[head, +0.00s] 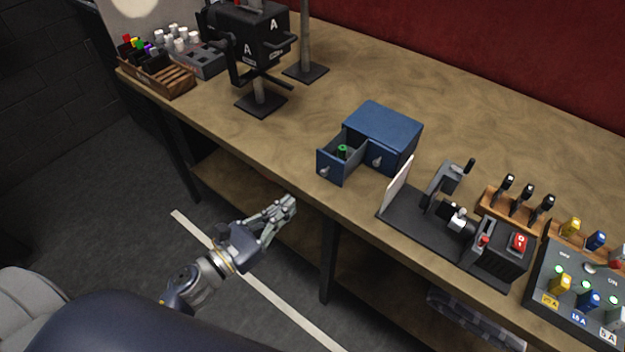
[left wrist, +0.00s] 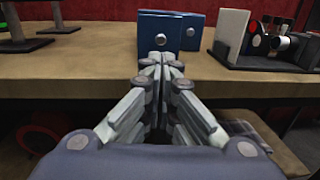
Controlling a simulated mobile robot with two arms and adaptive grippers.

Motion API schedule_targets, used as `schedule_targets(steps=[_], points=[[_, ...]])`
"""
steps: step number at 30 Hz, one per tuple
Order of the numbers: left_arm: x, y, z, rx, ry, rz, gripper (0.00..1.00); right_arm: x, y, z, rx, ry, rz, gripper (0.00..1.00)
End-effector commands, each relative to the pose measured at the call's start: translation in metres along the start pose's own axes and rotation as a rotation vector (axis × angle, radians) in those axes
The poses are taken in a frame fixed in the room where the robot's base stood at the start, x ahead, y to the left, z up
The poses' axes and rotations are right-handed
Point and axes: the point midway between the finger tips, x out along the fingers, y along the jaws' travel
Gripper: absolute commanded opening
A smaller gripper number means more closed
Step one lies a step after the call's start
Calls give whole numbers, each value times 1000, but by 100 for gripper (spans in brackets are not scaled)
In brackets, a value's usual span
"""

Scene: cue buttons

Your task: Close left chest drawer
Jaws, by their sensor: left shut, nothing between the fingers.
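A small blue chest (head: 385,127) stands on the workbench. Its left drawer (head: 334,164) is pulled out, with a green item (head: 342,152) inside. Its right drawer (head: 380,160) is shut. My left gripper (head: 290,202) is shut and empty, in front of the bench edge, below and to the left of the open drawer, and apart from it. In the left wrist view the blue drawer front (left wrist: 160,35) shows straight ahead beyond the closed fingers (left wrist: 157,62), which hide its lower part. My right gripper is not in view.
A black stand (head: 260,103) and a wooden crate (head: 165,78) are at left. Bare benchtop surrounds the chest's left side.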

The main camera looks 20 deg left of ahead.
Motion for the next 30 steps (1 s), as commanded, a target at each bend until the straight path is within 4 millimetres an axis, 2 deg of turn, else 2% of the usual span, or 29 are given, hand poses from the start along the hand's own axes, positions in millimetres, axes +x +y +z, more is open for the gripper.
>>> schedule_targets(steps=[1,6,13,18,30], points=[[12,1,5,0,-3,0,0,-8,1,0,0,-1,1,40],[45,1,4,-3,-3,1,0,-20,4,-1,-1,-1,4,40],[78,0,3,-4,-1,1,0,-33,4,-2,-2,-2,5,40],[88,0,1,-4,0,1,0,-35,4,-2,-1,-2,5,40],[91,0,-1,-3,0,1,0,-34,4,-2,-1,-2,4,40]])
